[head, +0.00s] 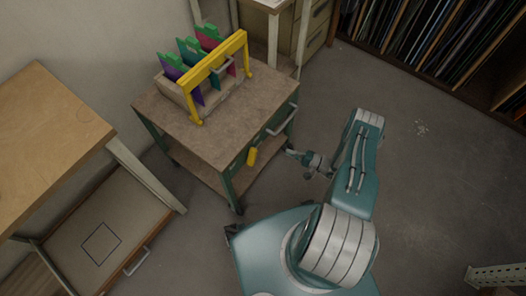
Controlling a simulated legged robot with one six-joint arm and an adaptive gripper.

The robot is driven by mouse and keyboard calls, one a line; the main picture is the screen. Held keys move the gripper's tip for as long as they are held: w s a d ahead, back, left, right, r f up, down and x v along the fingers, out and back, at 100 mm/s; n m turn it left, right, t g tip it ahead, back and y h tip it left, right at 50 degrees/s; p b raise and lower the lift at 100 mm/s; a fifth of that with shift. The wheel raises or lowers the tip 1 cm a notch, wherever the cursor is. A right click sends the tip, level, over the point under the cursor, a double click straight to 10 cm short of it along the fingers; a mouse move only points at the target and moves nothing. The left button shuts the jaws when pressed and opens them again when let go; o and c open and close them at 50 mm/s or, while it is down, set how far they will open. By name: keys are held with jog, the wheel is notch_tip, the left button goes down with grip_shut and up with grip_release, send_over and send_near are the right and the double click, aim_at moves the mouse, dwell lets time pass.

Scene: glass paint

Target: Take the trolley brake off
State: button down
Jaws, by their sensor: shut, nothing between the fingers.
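The trolley (215,130) is a low cart with a brown top, a lower shelf and green legs, standing upper left of my body in the head view. A small yellow lever (252,156), which looks like the brake, sits at its front edge near the right front leg. A grey push handle (282,119) is on its right side. My gripper (294,153) is shut and empty, just right of the yellow lever, with a small apparent gap between them. Whether it touches the trolley's leg cannot be told. A caster shows below the front leg.
On the trolley, a rack with a yellow bar (219,74) holds purple, green and pink panels. A wooden table (45,140) with a lower shelf marked by a square stands left. Shelves of upright sheets (440,40) line the back right.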

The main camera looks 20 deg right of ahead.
aim_at(252, 157)
jog(key=shift+s+f+t, duration=0.3)
jog(key=shift+s+f, duration=0.05)
jog(key=shift+f, duration=0.25)
jog(key=shift+a, duration=0.1)
jog(key=x, duration=0.9)
jog(key=shift+w+a, duration=0.2)
jog(key=s+a, duration=0.1)
jog(key=s+a+r, duration=0.1)
jog(key=a, duration=0.1)
jog(key=shift+a+r, duration=0.15)
jog(key=shift+r, duration=0.05)
